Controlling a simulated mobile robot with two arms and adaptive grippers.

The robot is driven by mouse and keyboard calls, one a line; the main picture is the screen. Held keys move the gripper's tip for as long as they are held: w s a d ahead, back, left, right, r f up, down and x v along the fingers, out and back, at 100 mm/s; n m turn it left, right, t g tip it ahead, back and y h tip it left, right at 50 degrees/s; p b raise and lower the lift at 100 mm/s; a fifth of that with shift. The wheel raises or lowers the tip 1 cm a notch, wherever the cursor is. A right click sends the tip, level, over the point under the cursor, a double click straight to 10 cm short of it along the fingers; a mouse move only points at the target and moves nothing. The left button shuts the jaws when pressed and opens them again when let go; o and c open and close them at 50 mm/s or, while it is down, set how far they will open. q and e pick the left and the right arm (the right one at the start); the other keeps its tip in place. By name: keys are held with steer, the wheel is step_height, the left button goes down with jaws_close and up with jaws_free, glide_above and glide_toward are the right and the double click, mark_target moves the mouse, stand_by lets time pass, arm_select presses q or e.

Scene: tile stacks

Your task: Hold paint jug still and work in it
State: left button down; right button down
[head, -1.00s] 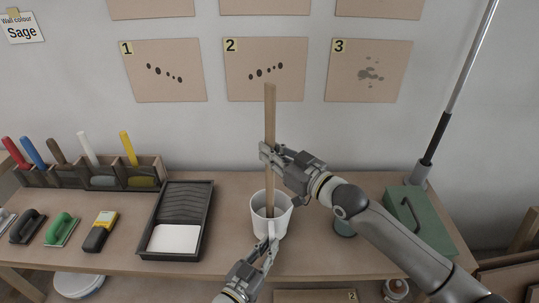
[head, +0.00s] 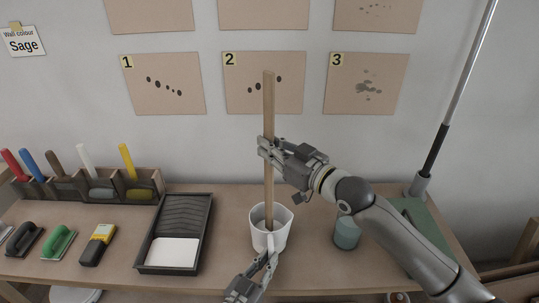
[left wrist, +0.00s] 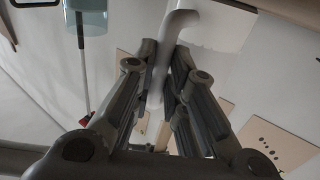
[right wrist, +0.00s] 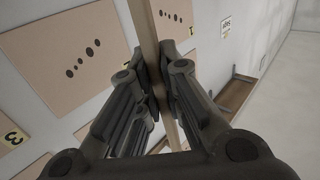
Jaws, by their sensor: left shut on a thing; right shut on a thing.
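The white paint jug (head: 281,236) stands on the bench near its front edge. A long wooden stick (head: 269,110) stands nearly upright with its lower end inside the jug. My right gripper (head: 266,147) is shut on the stick above the jug; the right wrist view shows the stick (right wrist: 151,50) between its fingers. My left gripper (head: 268,261) is shut on the jug's handle at the front; the left wrist view shows the handle (left wrist: 165,55) between its fingers. The jug's contents and the stick's lower end are hidden.
A black paint tray (head: 207,220) lies just left of the jug. Tools and a rack (head: 150,186) fill the left. Numbered boards (head: 162,85) hang on the wall.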

mark_target(274, 104)
steer(key=shift+r, duration=3.8)
steer(key=shift+r, duration=2)
arm_select(q)
steer(key=c, duration=1.4)
jaws_free()
steer(key=shift+o, duration=0.2)
